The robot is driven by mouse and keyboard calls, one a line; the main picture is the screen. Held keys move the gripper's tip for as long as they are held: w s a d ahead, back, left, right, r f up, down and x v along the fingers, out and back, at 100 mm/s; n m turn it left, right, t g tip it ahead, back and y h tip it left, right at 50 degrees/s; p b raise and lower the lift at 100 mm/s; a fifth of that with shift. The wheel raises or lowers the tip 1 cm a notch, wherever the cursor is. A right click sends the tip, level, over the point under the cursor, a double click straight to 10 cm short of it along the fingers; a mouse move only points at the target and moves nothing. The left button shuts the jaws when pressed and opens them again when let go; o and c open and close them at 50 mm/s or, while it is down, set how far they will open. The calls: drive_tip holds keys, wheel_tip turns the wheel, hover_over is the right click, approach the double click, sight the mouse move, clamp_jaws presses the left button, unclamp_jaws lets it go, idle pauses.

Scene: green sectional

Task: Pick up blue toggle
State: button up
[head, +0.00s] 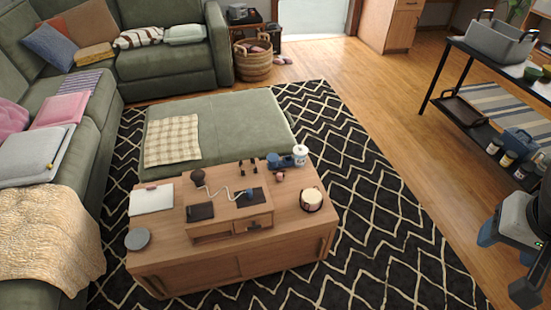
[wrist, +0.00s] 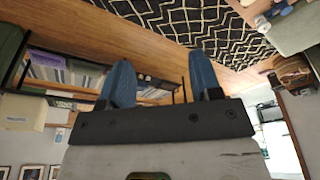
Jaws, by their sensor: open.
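Two blue items are on the wooden coffee table (head: 215,262) in the head view. One is a blue chunky item (head: 279,161) at the back right, beside a white canister (head: 300,155). The other is a small blue knob-like piece (head: 249,194) at the end of a thin wavy pale thing. I cannot tell which is the blue toggle. My gripper (wrist: 163,80) shows in the wrist view with its two blue fingers wide apart and nothing between them. In the head view, my arm is at the right edge, well away from the table.
A dark pot (head: 312,200), a round grey disc (head: 137,239), a white notepad (head: 151,199) and a dark flat item (head: 200,211) share the tabletop. A green sofa (head: 172,65) and ottoman (head: 240,122) lie behind and left. A black shelf rack (head: 470,62) stands right. Rug between is clear.

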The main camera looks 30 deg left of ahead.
drive_tip(key=w+a+m, duration=0.1)
drive_tip(key=w+a, duration=0.5)
drive_tip(key=w, duration=0.3)
drive_tip(key=w+a+f+m+g, duration=0.1)
drive_tip(key=w+a+f+m, duration=0.1)
drive_tip(key=w+a+f, duration=0.8)
drive_tip(key=w+a+f+m+g, duration=0.1)
drive_tip(key=w+a+f, duration=0.2)
drive_tip(key=w+a, duration=0.7)
drive_tip(key=m, duration=0.5)
hover_over(249, 190)
drive_tip(key=shift+g, duration=0.3)
drive_tip(key=f, duration=3.2)
drive_tip(key=shift+w+d+f, duration=0.25)
drive_tip(key=shift+d+f, duration=0.05)
drive_tip(key=shift+f, duration=0.1)
drive_tip(key=shift+s+a+f, duration=0.15)
drive_tip(key=shift+a+f, duration=0.1)
drive_tip(key=shift+f, duration=0.1)
drive_tip(key=shift+f, duration=0.1)
